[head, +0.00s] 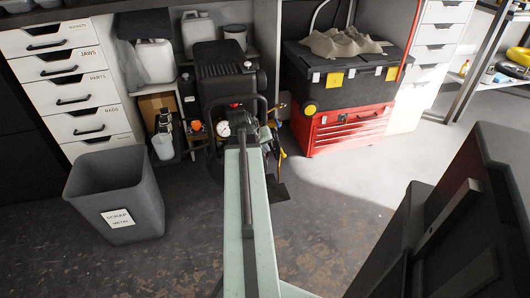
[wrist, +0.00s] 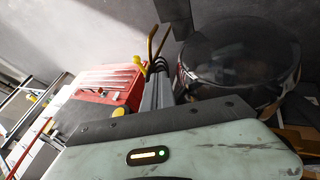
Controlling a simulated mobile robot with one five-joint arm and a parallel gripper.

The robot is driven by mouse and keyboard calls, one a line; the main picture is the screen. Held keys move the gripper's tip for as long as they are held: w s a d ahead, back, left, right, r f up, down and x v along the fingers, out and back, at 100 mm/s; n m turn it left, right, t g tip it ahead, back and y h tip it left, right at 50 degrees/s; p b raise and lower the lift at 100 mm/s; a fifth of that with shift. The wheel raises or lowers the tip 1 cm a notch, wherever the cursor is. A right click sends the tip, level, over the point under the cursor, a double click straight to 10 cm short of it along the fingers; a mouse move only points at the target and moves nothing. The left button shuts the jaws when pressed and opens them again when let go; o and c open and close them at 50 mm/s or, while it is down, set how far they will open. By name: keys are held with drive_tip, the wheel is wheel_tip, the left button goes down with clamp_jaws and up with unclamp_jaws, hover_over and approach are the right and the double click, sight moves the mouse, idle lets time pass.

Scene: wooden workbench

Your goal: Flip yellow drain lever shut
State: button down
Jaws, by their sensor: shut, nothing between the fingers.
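A dark air compressor (head: 222,75) with a white-faced gauge (head: 223,129) stands under the bench. A rounded dark tank (wrist: 235,65) fills the upper right of the wrist view. A thin bent yellow part (head: 282,150) shows at the compressor's right side; I cannot tell whether it is the drain lever. In the wrist view, thin yellow prongs (wrist: 153,42) stand just beyond the tip of my gripper (wrist: 157,68), left of the tank. My gripper is shut and empty; whether it touches the yellow is unclear.
A red tool chest (head: 340,128) with a black toolbox (head: 335,85) on it stands right of the compressor, and the chest also shows in the wrist view (wrist: 110,85). A grey scrap bin (head: 115,190) and white drawers (head: 75,90) are at left. Floor (head: 330,200) is free at right.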

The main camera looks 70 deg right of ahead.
sight(282, 152)
drive_tip(key=s+d+f+b, duration=0.3)
drive_tip(key=d+f, duration=0.1)
drive_tip(key=d, duration=0.1)
drive_tip(key=shift+s+f, duration=0.2)
drive_tip(key=shift+f, duration=0.1)
